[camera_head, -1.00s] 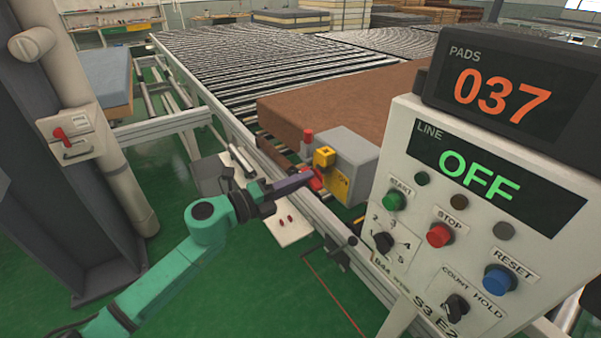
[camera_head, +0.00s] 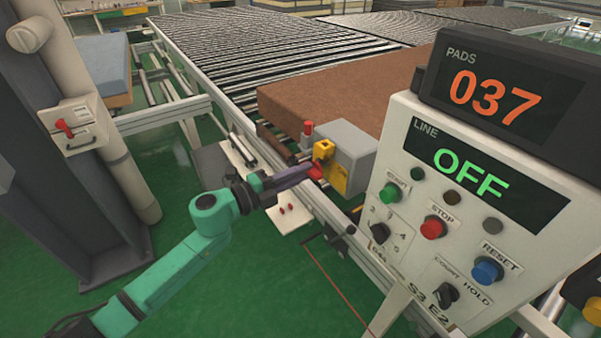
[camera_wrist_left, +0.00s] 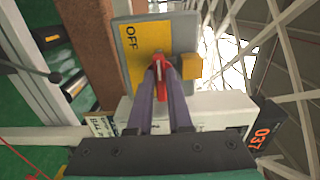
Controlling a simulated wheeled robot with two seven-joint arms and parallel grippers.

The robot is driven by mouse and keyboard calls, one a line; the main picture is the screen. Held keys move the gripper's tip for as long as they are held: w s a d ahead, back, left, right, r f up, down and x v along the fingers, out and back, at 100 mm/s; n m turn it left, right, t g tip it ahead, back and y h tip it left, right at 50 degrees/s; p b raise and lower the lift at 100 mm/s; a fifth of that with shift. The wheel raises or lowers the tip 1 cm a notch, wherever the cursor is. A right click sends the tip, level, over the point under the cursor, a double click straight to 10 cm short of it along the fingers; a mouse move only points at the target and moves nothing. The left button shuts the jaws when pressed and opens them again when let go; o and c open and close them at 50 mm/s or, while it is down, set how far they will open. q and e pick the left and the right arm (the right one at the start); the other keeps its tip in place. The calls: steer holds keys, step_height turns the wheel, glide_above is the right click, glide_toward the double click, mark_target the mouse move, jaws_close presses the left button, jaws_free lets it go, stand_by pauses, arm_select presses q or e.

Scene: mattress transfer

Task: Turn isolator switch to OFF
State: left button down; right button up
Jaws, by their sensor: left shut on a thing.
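The isolator switch is a grey box (camera_head: 348,152) with a yellow plate (camera_head: 337,182) on its face, beside the conveyor. In the left wrist view the grey box (camera_wrist_left: 186,35) and yellow plate (camera_wrist_left: 138,48) show close up, with the word OFF on the plate. A red handle (camera_wrist_left: 159,83) stands in front of the plate. My left gripper (camera_wrist_left: 158,74) is shut on this red handle, with its two purple fingers on either side. In the head view the left gripper (camera_head: 308,172) reaches the box from the left; its fingers partly hide the handle. My right gripper is not in view.
A control panel (camera_head: 410,165) with an OFF line display (camera_head: 470,175) and a 037 pads display (camera_head: 497,95) stands at the right. A brown mattress (camera_head: 340,95) lies on the roller conveyor (camera_head: 270,50) behind the switch. A grey column (camera_head: 85,190) stands at the left.

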arm_select(q)
steer(key=c, duration=0.8)
jaws_free()
steer(key=shift+c, duration=0.2)
steer(key=b+v, duration=0.6)
steer(key=v, duration=0.8)
steer(key=shift+a, duration=0.3)
steer(key=shift+s, duration=0.15)
